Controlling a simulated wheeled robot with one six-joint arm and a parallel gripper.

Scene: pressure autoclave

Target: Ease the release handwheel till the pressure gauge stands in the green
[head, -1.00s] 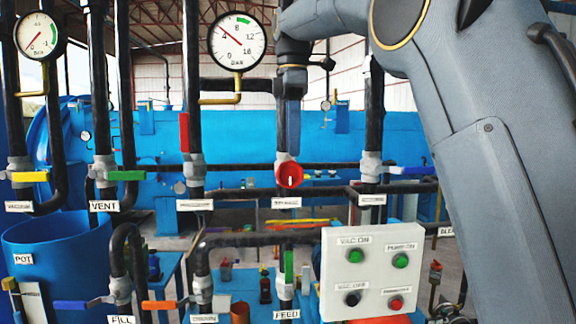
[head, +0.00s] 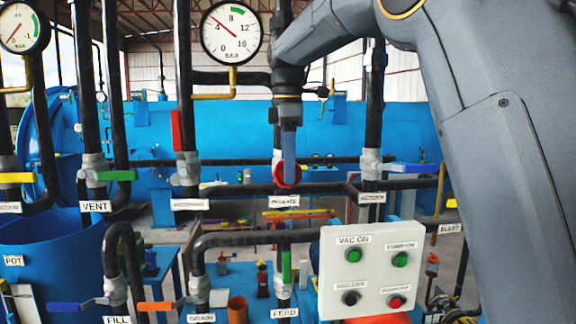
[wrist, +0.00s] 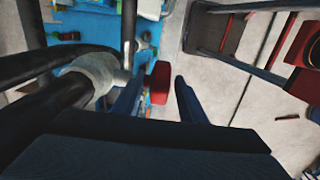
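The release handwheel (head: 277,177) is a small red wheel on a grey valve, above the label reading RELEASE; my finger covers part of it. My gripper (head: 289,178) hangs down in front of it. In the wrist view the red wheel (wrist: 160,83) shows between the two blue fingers of my gripper (wrist: 158,84), which stand apart with a gap on the right; I cannot tell whether the left finger touches it. The pressure gauge (head: 232,50) has a green band at the top near 8. Its needle points up-left, around 5, outside the green.
A second gauge (head: 19,29) is at the far left. A red lever (head: 176,130) stands upright left of the handwheel. A white button box (head: 371,270) is at lower right. Black pipes run close around the handwheel, and a grey valve body (wrist: 92,72) is beside my fingers.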

